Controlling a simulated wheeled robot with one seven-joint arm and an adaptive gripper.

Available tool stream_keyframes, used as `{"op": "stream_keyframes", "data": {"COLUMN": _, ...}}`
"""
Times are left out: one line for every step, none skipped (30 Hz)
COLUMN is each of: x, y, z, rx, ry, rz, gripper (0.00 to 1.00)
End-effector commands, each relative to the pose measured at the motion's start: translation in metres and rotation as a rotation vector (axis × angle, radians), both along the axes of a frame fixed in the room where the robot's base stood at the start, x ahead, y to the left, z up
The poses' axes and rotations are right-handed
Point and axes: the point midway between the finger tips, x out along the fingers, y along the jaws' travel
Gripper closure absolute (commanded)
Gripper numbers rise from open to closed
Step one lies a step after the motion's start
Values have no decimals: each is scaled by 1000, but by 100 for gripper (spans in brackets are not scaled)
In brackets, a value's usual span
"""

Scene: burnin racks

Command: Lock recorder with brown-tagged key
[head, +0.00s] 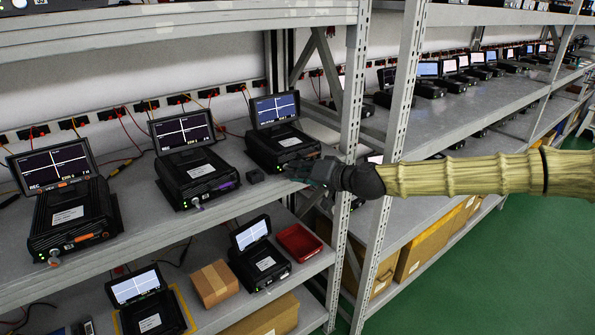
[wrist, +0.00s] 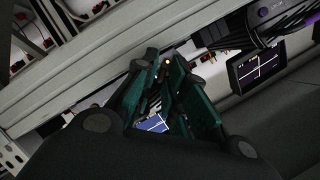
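Three black recorders with raised screens stand on the middle shelf in the head view. The right recorder (head: 283,143) has my gripper (head: 300,171) at its front right corner. In the wrist view my gripper's dark green fingers (wrist: 160,68) converge towards their tips, near a small yellow light. Whether they are shut or hold anything is too dark to tell. The middle recorder (head: 193,172) has a purple mark on its front. The left recorder (head: 72,212) has an orange mark and a small silver knob or key. I cannot make out a brown tag or its key.
A small black block (head: 256,176) lies on the shelf left of my gripper. A rack upright (head: 349,120) stands close behind my gripper. Below are two more recorders, a cardboard box (head: 214,284) and a red tray (head: 299,243).

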Motion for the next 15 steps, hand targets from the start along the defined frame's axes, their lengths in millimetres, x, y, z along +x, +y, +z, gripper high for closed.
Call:
{"op": "stream_keyframes", "data": {"x": 0, "y": 0, "z": 0, "rx": 0, "ry": 0, "rz": 0, "gripper": 87}}
{"op": "stream_keyframes", "data": {"x": 0, "y": 0, "z": 0, "rx": 0, "ry": 0, "rz": 0, "gripper": 87}}
{"op": "stream_keyframes", "data": {"x": 0, "y": 0, "z": 0, "rx": 0, "ry": 0, "rz": 0, "gripper": 87}}
{"op": "stream_keyframes", "data": {"x": 0, "y": 0, "z": 0, "rx": 0, "ry": 0, "rz": 0, "gripper": 87}}
{"op": "stream_keyframes", "data": {"x": 0, "y": 0, "z": 0, "rx": 0, "ry": 0, "rz": 0, "gripper": 87}}
{"op": "stream_keyframes", "data": {"x": 0, "y": 0, "z": 0, "rx": 0, "ry": 0, "rz": 0, "gripper": 94}}
{"op": "stream_keyframes", "data": {"x": 0, "y": 0, "z": 0, "rx": 0, "ry": 0, "rz": 0, "gripper": 99}}
{"op": "stream_keyframes", "data": {"x": 0, "y": 0, "z": 0, "rx": 0, "ry": 0, "rz": 0, "gripper": 100}}
{"op": "stream_keyframes", "data": {"x": 0, "y": 0, "z": 0, "rx": 0, "ry": 0, "rz": 0, "gripper": 100}}
{"op": "stream_keyframes", "data": {"x": 0, "y": 0, "z": 0, "rx": 0, "ry": 0, "rz": 0, "gripper": 100}}
{"op": "stream_keyframes", "data": {"x": 0, "y": 0, "z": 0, "rx": 0, "ry": 0, "rz": 0, "gripper": 100}}
{"op": "stream_keyframes", "data": {"x": 0, "y": 0, "z": 0, "rx": 0, "ry": 0, "rz": 0, "gripper": 100}}
{"op": "stream_keyframes", "data": {"x": 0, "y": 0, "z": 0, "rx": 0, "ry": 0, "rz": 0, "gripper": 100}}
{"op": "stream_keyframes", "data": {"x": 0, "y": 0, "z": 0, "rx": 0, "ry": 0, "rz": 0, "gripper": 100}}
{"op": "stream_keyframes", "data": {"x": 0, "y": 0, "z": 0, "rx": -1, "ry": 0, "rz": 0, "gripper": 100}}
